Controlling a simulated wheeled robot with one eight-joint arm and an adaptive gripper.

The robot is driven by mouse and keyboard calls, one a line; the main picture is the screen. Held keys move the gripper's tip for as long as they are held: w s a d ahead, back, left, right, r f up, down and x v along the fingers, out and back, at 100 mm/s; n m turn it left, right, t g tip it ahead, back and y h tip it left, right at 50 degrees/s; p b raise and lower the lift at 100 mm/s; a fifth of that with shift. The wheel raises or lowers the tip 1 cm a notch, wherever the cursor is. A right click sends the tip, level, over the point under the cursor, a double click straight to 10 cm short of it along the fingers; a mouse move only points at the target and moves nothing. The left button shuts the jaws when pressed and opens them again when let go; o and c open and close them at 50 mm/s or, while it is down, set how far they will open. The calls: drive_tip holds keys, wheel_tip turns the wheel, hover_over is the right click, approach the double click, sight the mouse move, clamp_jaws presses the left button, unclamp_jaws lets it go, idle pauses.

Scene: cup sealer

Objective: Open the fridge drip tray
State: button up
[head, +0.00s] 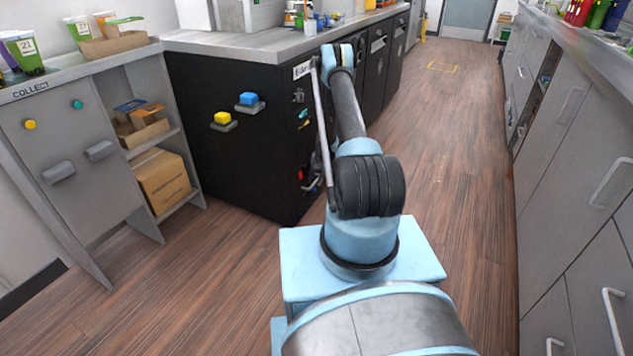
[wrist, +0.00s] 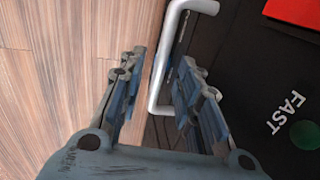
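A pale grey bar handle (wrist: 160,80) stands on a black front panel (wrist: 235,70) in the wrist view. My gripper (wrist: 161,68) is open, with one finger on each side of the handle. The handle runs through the gap between the fingers, and I cannot tell whether either finger touches it. In the head view a black cabinet (head: 235,150) stands left of my arm, and my arm reaches toward its right-hand front side. My gripper is hidden there behind my own arm. I cannot make out the drip tray as a separate part.
White "FAST" lettering, a green disc (wrist: 305,135) and a red patch (wrist: 293,12) are on or near the black panel. A grey shelf unit (head: 60,190) stands left. Grey cabinets (head: 580,150) with handles line the right. The wooden aisle floor (head: 450,140) between is clear.

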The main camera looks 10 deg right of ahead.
drive_tip(key=shift+a+f, duration=0.1)
drive_tip(key=shift+f, duration=0.4)
clamp_jaws()
